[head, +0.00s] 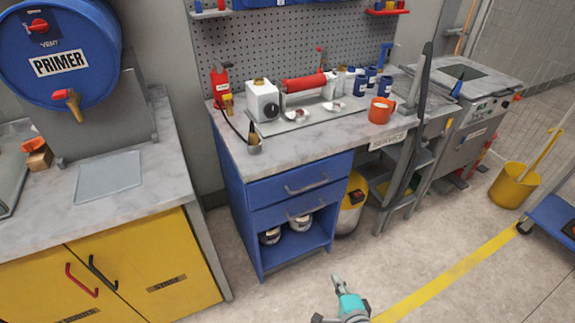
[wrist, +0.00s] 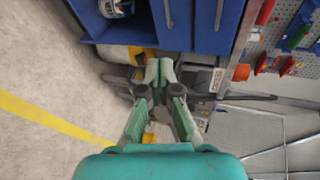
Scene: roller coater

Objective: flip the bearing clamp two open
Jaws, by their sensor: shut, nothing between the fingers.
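On the workbench top, a red roller (head: 304,82) sits beside a white box unit (head: 262,100) on a flat grey plate (head: 310,117). Two small whitish pieces lie on the plate in front of the roller, one on the left (head: 295,115) and one on the right (head: 333,106). They may be the bearing clamps; they are too small to tell which is clamp two or whether either is open. My gripper (head: 337,280) is low over the floor in front of the bench, well apart from the roller. In the wrist view its fingers (wrist: 160,70) are shut and empty.
The blue drawer cabinet (head: 290,183) stands below the bench top. An orange mug (head: 381,110) and several blue jars (head: 371,76) stand right of the roller. A grey stepladder (head: 405,165) stands against the bench's right end. The floor before the bench is clear.

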